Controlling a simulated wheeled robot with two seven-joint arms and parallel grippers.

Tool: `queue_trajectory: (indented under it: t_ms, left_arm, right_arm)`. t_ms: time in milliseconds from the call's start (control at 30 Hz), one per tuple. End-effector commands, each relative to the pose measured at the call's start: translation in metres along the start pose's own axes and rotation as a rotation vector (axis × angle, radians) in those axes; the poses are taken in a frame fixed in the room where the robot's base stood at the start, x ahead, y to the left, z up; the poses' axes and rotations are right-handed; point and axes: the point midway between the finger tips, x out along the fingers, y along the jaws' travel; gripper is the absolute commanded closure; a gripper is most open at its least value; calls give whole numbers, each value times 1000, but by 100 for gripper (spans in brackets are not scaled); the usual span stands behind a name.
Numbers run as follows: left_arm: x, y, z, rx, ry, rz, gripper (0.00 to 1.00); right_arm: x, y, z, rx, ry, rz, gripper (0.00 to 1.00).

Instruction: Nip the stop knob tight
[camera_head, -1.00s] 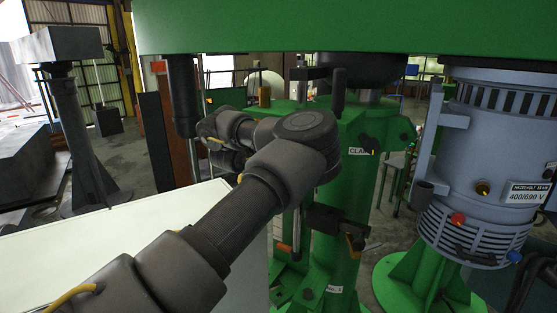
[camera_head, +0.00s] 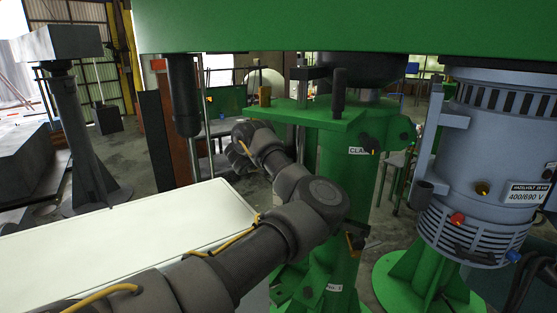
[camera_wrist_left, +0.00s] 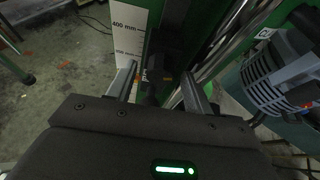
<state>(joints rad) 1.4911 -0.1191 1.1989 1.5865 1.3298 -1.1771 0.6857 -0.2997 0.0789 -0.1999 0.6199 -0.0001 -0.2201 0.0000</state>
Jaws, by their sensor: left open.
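In the left wrist view my left gripper (camera_wrist_left: 158,88) is open, with one finger on each side of a dark stop part and its black knob (camera_wrist_left: 153,92). The knob shows between the fingers, with a visible gap on at least the left side. I cannot tell how deep it sits between them. A white scale (camera_wrist_left: 128,35) marked 400 mm is just left of it. In the head view the stop's dark end with an orange mark (camera_head: 355,240) shows on the green column (camera_head: 345,180); my left arm covers the rest. My left fingers are hidden there. My right gripper is not in view.
A grey motor (camera_head: 480,160) stands right of the column. A pale table top (camera_head: 120,235) lies at the left. A green beam (camera_head: 350,28) spans overhead, and a black cylinder (camera_head: 183,95) hangs below it.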

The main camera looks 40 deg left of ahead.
Motion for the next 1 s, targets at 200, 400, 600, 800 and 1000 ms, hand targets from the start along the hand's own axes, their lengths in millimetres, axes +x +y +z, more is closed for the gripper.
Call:
queue_trajectory:
  t_ms: [200, 400, 600, 800, 1000]
  left_arm:
    - [0, 0, 0, -1, 0, 0, 75]
    - [0, 0, 0, 0, 0, 1, 93]
    - [1, 0, -2, 24, -1, 10, 93]
    - [2, -1, -5, 113, -1, 46, 93]
    - [3, -2, -8, 264, -2, 110, 93]
  right_arm:
    - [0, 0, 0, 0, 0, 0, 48]
    - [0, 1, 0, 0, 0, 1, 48]
    - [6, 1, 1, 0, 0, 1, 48]
    - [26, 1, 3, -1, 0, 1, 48]
    - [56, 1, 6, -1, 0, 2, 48]
